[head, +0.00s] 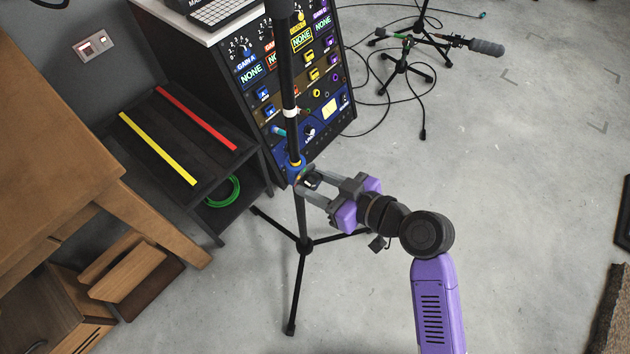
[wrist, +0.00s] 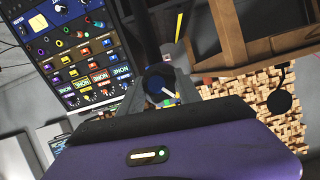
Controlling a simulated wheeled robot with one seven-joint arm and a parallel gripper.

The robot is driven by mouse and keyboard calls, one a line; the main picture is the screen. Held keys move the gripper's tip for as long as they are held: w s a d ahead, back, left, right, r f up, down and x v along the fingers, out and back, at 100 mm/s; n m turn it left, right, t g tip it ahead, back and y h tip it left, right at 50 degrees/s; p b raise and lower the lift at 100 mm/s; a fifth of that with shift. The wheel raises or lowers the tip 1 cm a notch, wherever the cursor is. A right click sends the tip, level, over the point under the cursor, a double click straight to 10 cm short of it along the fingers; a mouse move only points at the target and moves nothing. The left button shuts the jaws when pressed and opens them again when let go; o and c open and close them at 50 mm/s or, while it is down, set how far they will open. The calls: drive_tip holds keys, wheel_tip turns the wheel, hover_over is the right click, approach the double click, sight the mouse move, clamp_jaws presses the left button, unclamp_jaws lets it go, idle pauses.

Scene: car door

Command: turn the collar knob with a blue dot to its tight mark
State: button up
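The collar knob (wrist: 158,83) shows in the wrist view as a dark blue, round end with a pale line on it. It sits on a blue collar (head: 295,170) partway up a black stand pole (head: 300,222) in the head view. My gripper (head: 303,181) is at the collar from the right, with its fingers apart. In the wrist view my gripper (wrist: 160,88) has one finger on each side of the knob, and contact is not clear. Small yellow and red marks show beside the knob. The blue dot and the tight mark cannot be made out for certain.
A rack of audio panels (head: 318,85) stands close behind the pole. A dark shelf (head: 180,130) with yellow and red strips and a wooden desk (head: 60,120) are at left. Another stand (head: 405,65) and cables lie at the back.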

clamp_jaws()
drive_tip(key=m+g+y+p, duration=0.1)
drive_tip(key=m, duration=0.1)
drive_tip(key=shift+m, duration=0.3)
drive_tip(key=shift+m+g+y, duration=0.7)
drive_tip(key=shift+m+y, duration=0.2)
drive_tip(key=shift+m, duration=0.6)
drive_tip(key=o, duration=1.2)
unclamp_jaws()
drive_tip(key=shift+c, duration=0.2)
drive_tip(key=shift+d, duration=0.15)
